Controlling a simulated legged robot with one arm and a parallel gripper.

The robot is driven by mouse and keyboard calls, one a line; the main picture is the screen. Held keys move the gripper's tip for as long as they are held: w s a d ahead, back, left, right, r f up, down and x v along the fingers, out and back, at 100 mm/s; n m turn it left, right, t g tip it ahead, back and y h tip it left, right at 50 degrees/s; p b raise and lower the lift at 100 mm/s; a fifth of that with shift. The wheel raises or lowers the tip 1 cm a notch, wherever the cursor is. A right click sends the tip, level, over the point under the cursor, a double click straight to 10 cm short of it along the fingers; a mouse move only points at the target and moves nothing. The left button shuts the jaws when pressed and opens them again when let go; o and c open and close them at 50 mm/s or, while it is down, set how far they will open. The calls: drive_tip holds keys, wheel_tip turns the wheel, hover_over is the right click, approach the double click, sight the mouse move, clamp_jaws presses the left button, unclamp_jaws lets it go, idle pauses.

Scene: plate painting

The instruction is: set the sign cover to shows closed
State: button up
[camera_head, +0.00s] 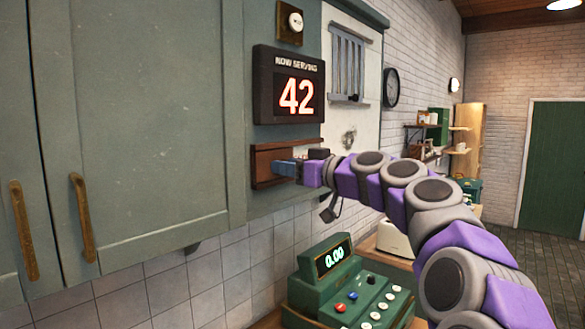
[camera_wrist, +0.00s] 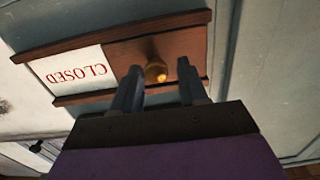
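The wooden sign frame (camera_head: 262,150) is on the green cabinet side, below the number display. In the wrist view the picture is turned over. There the white panel with red CLOSED lettering (camera_wrist: 78,74) is uncovered at the left of the frame. The brown sliding cover (camera_wrist: 190,45) fills the right part, with a brass knob (camera_wrist: 156,70) on it. My gripper (camera_wrist: 159,70) is open, one finger on each side of the knob, with a visible gap to the right finger. In the head view my gripper (camera_head: 284,167) hides much of the sign's right part.
A NOW SERVING display (camera_head: 289,86) showing 42 hangs just above the sign. A green cash register (camera_head: 350,285) stands on the counter below my arm. Cabinet doors with brass handles (camera_head: 82,215) are at the left. The floor at the right looks clear.

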drive_tip(key=shift+o, duration=0.8)
drive_tip(key=v, duration=1.7)
drive_tip(key=shift+d, duration=0.2)
drive_tip(key=shift+a, duration=0.1)
drive_tip(key=s+a+f+m+g+h, duration=0.1)
drive_tip(key=s+a+f+g+h, duration=0.15)
drive_tip(key=s+a+f, duration=0.35)
drive_tip(key=s+a+f+g+h, duration=0.1)
drive_tip(key=s+a+f+g, duration=0.25)
drive_tip(key=f, duration=0.55)
drive_tip(key=s+a+f+m+g+h, duration=0.1)
drive_tip(key=s+a+f+g, duration=0.2)
drive_tip(key=s+a+f, duration=0.3)
drive_tip(key=s+d+f+m+g+h, duration=0.2)
drive_tip(key=s+d+f, duration=0.4)
drive_tip(key=s+f, duration=0.5)
drive_tip(key=s+d+f+m+g+h, duration=0.3)
drive_tip(key=s+d+f+m+h, duration=0.2)
drive_tip(key=s+f, duration=0.6)
drive_tip(key=shift+s+d+f+g+h+b, duration=0.35)
drive_tip(key=shift+d+h, duration=0.2)
drive_tip(key=shift+h, duration=0.1)
